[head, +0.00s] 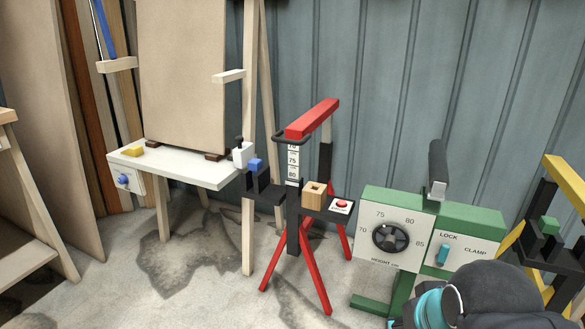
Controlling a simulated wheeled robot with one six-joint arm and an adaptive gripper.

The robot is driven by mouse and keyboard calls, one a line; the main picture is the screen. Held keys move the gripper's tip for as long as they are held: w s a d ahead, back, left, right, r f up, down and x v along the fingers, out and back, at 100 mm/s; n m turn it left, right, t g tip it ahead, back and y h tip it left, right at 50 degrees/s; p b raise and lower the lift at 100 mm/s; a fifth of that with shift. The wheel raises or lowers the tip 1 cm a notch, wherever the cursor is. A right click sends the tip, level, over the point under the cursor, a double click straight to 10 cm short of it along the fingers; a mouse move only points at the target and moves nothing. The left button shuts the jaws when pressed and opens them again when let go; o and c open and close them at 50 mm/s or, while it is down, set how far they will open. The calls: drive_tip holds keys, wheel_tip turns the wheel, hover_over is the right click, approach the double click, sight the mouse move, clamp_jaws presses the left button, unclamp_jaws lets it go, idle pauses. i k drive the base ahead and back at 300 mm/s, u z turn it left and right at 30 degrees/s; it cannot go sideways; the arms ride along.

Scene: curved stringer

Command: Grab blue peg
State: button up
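A small blue peg (255,164) sits in a black holder (258,182) at the left of a red-legged stand. Only its blocky blue top shows; its lower part is hidden in the holder. Part of my arm, dark with a teal ring, shows at the lower right, well apart from the peg. My gripper is not in view, so I cannot tell whether it is open or shut.
The stand (321,290) also bears a wooden block with a hole (314,195) and a red button (342,204). A white table (185,165) stands left; a green machine with a dial (390,237) stands right. Bare floor (200,290) lies in front.

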sight(255, 165)
drive_tip(key=z, duration=0.05)
drive_tip(key=k, duration=0.6)
drive_tip(key=u, duration=0.75)
drive_tip(key=i, duration=1.35)
drive_tip(key=z, duration=0.7)
